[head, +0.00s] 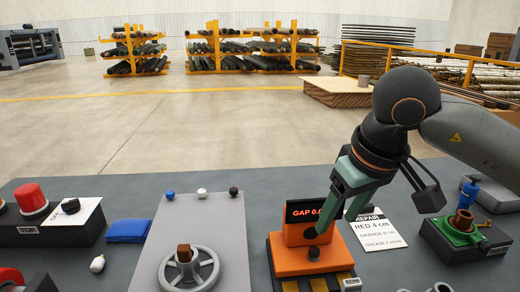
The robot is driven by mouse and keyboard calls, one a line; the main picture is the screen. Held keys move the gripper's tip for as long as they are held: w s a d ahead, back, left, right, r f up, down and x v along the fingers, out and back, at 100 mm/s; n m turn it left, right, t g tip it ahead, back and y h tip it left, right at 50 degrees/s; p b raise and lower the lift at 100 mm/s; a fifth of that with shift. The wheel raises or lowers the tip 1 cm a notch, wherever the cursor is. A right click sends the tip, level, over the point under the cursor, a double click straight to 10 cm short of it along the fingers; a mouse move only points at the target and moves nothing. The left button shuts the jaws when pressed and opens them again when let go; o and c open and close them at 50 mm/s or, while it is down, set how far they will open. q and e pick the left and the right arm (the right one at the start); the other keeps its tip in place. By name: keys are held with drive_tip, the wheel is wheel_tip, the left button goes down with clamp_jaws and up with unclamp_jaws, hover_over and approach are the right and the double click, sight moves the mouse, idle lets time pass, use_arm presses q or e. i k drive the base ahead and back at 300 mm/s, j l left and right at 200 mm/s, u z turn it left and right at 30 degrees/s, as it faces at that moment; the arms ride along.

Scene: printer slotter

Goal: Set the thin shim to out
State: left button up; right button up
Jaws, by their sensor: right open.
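I cannot tell for sure which part is the thin shim; no label for it is readable. An orange device (283,262) with a dark display (298,212) reading "GAP 0." stands at the front centre, its last digits covered by my gripper. My right gripper (338,222) has green fingers, is open, and hangs down at the display's right side, above the knob. I cannot tell whether it touches the device. My left gripper is not in view.
A grey panel (150,240) bears a handwheel (190,270) and blue, white and black knobs. A red button box (30,232) is at left. Bare tabletop (270,182) lies behind.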

sight(353, 285)
drive_tip(key=k, duration=0.95)
